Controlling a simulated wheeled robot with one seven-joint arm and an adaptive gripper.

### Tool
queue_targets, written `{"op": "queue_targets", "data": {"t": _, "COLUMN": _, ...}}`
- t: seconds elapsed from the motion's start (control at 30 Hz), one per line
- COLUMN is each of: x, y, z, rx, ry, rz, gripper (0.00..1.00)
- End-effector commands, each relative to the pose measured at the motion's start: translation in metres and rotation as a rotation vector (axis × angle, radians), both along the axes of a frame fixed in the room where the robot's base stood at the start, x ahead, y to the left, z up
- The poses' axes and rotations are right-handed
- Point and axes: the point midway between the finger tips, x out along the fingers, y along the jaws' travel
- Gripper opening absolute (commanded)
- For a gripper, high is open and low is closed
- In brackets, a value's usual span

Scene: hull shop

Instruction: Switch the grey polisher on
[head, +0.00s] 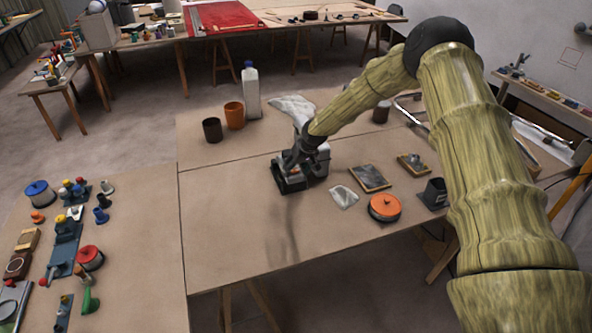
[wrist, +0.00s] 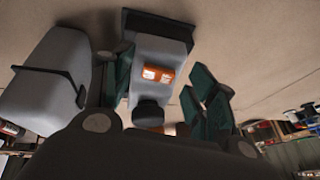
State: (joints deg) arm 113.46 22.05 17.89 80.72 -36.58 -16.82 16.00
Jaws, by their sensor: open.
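The grey polisher (head: 319,167) stands on the middle table, partly hidden behind my gripper (head: 301,158). In the wrist view the polisher (wrist: 158,52) shows a grey body, a dark plate at its far end, and an orange switch (wrist: 158,75) on the face towards me. A dark round knob (wrist: 149,113) sits below the switch in that view. My gripper (wrist: 160,92) is open, with green-lined fingers to the left and right of the polisher's body. I cannot tell whether a finger touches it, or which way the switch is set.
A large grey rounded thing with a dark band (wrist: 45,80) is close on the left in the wrist view. A white bottle (head: 251,90), orange cup (head: 234,115) and dark cup (head: 212,130) stand behind. An orange round tin (head: 384,207) lies right. The table's front left is clear.

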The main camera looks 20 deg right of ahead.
Motion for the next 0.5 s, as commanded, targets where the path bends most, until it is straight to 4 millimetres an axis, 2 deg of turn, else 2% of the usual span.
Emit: {"op": "queue_targets", "data": {"t": 0.5, "x": -0.026, "y": -0.013, "z": 0.066, "rx": 0.001, "ry": -0.002, "rz": -0.002, "gripper": 0.57}}
